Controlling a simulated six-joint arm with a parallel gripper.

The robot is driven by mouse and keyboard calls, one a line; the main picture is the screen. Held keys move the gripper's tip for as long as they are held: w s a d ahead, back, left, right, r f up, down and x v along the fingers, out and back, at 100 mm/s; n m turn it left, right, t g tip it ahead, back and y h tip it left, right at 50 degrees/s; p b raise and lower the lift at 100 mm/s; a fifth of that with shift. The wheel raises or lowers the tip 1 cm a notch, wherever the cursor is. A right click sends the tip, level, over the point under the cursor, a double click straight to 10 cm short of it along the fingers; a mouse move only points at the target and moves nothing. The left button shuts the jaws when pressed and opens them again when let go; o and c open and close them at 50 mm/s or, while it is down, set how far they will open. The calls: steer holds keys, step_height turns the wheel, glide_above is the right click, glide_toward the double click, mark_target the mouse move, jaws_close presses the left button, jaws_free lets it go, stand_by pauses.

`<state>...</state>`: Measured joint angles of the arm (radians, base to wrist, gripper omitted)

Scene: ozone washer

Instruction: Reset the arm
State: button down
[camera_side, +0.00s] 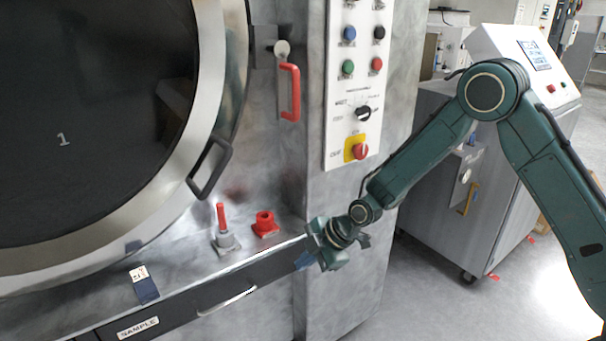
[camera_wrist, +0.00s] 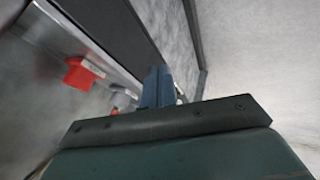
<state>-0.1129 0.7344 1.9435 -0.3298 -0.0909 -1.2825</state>
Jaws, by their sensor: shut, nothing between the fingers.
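My gripper (camera_side: 303,262) is at the lower middle of the side view, beside the front edge of the washer's ledge and the right end of the sample drawer. Its blue fingers point left toward the washer and are shut with nothing between them. In the wrist view the closed blue fingers (camera_wrist: 157,88) show at the centre, above the dark gripper plate. My green arm reaches down to it from the right. The side view does not clearly show whether the fingers touch the drawer front.
The washer's round door (camera_side: 225,95) has a dark handle (camera_side: 209,168). A red-handled valve (camera_side: 222,218) and a red fitting (camera_side: 265,225) stand on the ledge, left of my gripper. The sample drawer (camera_side: 190,308) looks closed. A control panel (camera_side: 350,90) is above. Open floor (camera_side: 430,290) lies right.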

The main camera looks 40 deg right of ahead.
steer(key=shift+v, duration=0.95)
steer(key=s+d+r+m+h, duration=0.1)
steer(key=s+d+r+m, duration=0.4)
steer(key=r, duration=0.4)
steer(key=s+d+r+m+h, duration=0.1)
steer(key=s+d+r+m, duration=0.1)
steer(key=s+r, duration=0.6)
steer(key=s+d+r+m+h, duration=0.1)
steer(key=s+d+r+m, duration=0.1)
steer(key=s, duration=0.4)
steer(key=s+d+r+m, duration=0.2)
steer(key=s+m, duration=0.2)
steer(key=s, duration=0.3)
steer(key=s+d+r+m+h, duration=0.1)
steer(key=s+d+r+m, duration=0.1)
steer(key=s, duration=0.5)
steer(key=shift+s+d+r+m+h, duration=0.15)
steer(key=shift+d+r+m+h, duration=0.3)
steer(key=shift+m, duration=0.45)
